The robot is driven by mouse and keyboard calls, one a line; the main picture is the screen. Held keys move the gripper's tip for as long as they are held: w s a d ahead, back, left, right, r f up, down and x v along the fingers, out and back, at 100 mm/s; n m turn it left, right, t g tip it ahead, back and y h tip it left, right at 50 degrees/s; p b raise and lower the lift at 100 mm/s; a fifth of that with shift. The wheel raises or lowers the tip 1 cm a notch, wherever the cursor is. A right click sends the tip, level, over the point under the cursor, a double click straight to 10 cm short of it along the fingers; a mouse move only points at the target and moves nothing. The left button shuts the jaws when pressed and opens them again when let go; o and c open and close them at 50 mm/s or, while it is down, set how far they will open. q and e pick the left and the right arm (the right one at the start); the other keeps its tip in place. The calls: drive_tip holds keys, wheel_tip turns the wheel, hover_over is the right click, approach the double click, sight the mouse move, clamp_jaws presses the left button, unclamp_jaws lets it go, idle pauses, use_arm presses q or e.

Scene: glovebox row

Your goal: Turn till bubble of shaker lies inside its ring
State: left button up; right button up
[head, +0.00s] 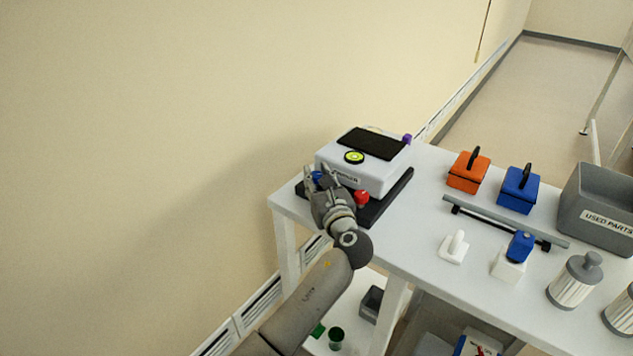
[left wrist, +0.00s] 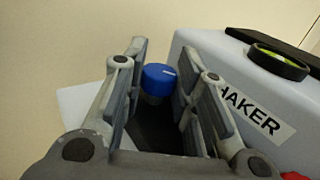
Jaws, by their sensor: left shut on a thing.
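The white shaker (head: 345,175) stands on a black base at the table's left end, with a dark top plate. Its round yellow-green bubble level (head: 354,157) sits on top near the front; it also shows at a slant in the left wrist view (left wrist: 280,60). The bubble's place against its ring is too small to tell. A blue knob (left wrist: 160,79) stands low at the shaker's left corner, mostly hidden in the head view (head: 317,176). My left gripper (left wrist: 160,90) is shut on the blue knob, one finger on each side. My right gripper is out of view.
A red knob (head: 361,197) is at the shaker's front corner, close to my left gripper; a purple knob (head: 407,138) is at the back. Orange (head: 468,172) and blue (head: 518,189) boxes, a grey bar (head: 500,220) and a grey bin (head: 598,205) stand farther right.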

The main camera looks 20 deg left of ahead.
use_arm(q)
drive_tip(key=shift+n+g+y, duration=0.5)
drive_tip(key=shift+n+y, duration=0.1)
drive_tip(key=shift+y, duration=0.2)
drive_tip(key=o, duration=1)
drive_tip(key=shift+w, duration=0.1)
drive_tip(key=shift+o, duration=0.2)
